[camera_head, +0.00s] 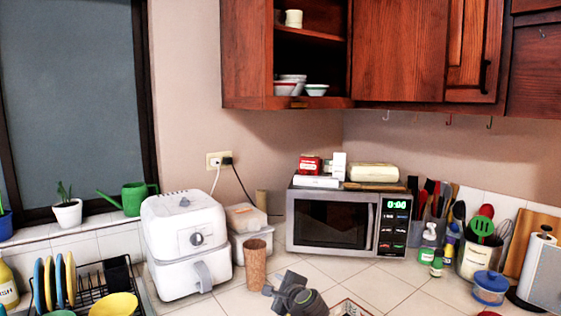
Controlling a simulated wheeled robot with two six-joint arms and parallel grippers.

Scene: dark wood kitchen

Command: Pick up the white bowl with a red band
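White bowls sit on the lower shelf of the open wooden corner cupboard (285,103) at the top middle. The white bowl with a red band (284,89) is at the left of this group, low in a small stack, partly hidden by the cupboard's left side. A white bowl with a greenish rim (316,90) stands just right of it. My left gripper (272,285) is low in the picture, over the counter and far below the shelf. Its fingers are too small and dark to tell open from shut. My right gripper is not in view.
A white air fryer (186,240), a brown cup (255,265) and a microwave (333,220) line the counter. Boxes (308,165) lie on the microwave. A dish rack (90,290) is left; utensils (481,228) stand right. Air before the cupboard is clear.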

